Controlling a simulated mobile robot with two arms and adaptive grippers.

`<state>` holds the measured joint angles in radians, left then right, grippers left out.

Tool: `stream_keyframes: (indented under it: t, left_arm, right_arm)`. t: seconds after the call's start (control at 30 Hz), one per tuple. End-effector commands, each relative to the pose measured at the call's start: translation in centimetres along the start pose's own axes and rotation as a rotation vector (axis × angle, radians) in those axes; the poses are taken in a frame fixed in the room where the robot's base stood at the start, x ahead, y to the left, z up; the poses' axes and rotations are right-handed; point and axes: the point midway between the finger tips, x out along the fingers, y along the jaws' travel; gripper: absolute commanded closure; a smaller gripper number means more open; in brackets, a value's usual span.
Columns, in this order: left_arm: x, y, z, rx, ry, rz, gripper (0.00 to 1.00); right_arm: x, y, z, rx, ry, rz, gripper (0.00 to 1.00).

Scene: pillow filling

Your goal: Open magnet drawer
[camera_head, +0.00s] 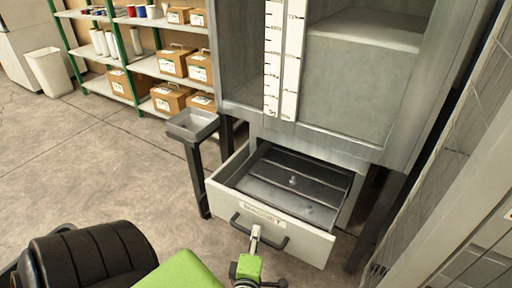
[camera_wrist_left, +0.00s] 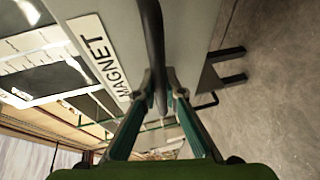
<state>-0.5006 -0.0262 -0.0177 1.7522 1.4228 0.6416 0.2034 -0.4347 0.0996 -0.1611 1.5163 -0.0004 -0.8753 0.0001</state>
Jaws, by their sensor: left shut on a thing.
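The magnet drawer (camera_head: 270,222) stands pulled out below the tall grey cabinet in the head view. Its inside shows a dark metal tray (camera_head: 290,187). A label on its front reads MAGNET in the left wrist view (camera_wrist_left: 100,58). The black bar handle (camera_head: 236,224) runs across the drawer front and also passes between the fingers in the left wrist view (camera_wrist_left: 153,40). My left gripper (camera_head: 256,234) is shut on this handle, one finger on each side of it (camera_wrist_left: 160,88). My right gripper is not in view.
The grey cabinet (camera_head: 355,95) rises above the drawer. A small metal tray on a post (camera_head: 192,124) stands at its left. A wire-mesh panel (camera_head: 450,140) closes off the right. Shelves with boxes (camera_head: 175,62) and a white bin (camera_head: 48,72) stand behind.

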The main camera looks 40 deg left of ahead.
Motion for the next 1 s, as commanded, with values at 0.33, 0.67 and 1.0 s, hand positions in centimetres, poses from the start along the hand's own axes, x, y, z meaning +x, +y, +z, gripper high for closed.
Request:
stream_keyframes:
  t: [0.33, 0.67, 1.0]
  left_arm:
    - [0.0, 0.0, 0.1, 0.0, -0.002, -0.001, 0.72]
    - [-3.2, -0.2, 0.0, 0.0, -0.002, -0.006, 0.72]
    - [-10.1, -0.1, 0.0, 0.0, -0.001, -0.005, 0.72]
  right_arm:
    - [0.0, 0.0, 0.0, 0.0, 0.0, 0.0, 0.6]
    - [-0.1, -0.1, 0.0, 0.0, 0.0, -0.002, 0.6]
    - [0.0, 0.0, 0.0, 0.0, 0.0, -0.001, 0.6]
